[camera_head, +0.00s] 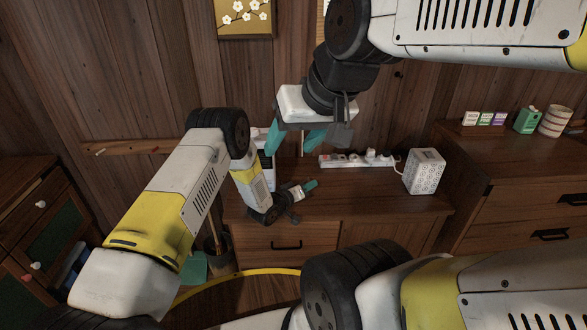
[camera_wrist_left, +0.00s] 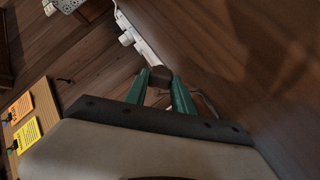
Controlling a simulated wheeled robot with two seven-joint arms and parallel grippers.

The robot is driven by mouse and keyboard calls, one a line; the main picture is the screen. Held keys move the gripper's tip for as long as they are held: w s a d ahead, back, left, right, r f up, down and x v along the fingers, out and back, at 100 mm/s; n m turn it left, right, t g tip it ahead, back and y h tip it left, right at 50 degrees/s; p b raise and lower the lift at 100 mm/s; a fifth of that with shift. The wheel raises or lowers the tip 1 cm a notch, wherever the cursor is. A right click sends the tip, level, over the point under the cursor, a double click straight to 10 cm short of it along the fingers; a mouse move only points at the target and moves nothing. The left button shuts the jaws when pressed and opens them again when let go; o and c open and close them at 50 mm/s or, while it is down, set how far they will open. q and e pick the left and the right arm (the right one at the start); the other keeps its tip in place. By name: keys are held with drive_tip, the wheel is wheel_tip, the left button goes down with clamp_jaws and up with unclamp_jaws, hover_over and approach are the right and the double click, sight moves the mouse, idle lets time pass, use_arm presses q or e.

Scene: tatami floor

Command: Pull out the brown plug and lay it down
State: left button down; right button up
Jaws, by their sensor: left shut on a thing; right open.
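The brown plug (camera_wrist_left: 160,76) shows between the teal fingertips of my left gripper (camera_wrist_left: 161,87), which is shut on it. In the left wrist view it overlaps the near end of the white power strip (camera_wrist_left: 143,42); I cannot tell from this whether they touch. In the head view my left gripper (camera_head: 309,185) is low over the cabinet top, left of and nearer than the power strip (camera_head: 345,161). The plug cannot be made out there. My right gripper (camera_head: 296,140) is open and empty, above and behind the left one.
White plugs (camera_head: 371,155) sit in the strip. A white perforated box (camera_head: 425,171) stands at its right end. The cabinet top (camera_head: 362,198) in front of the strip is clear. Small boxes (camera_head: 484,118) and a green container (camera_head: 527,120) stand on the right cabinet.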

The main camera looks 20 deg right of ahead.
use_arm(q)
drive_tip(key=shift+f, duration=0.3)
drive_tip(key=c, duration=1)
unclamp_jaws()
drive_tip(key=shift+o, duration=0.2)
drive_tip(key=shift+a, duration=0.1)
drive_tip(key=v, duration=0.7)
drive_tip(key=shift+s+a, duration=0.2)
drive_tip(key=shift+s, duration=0.1)
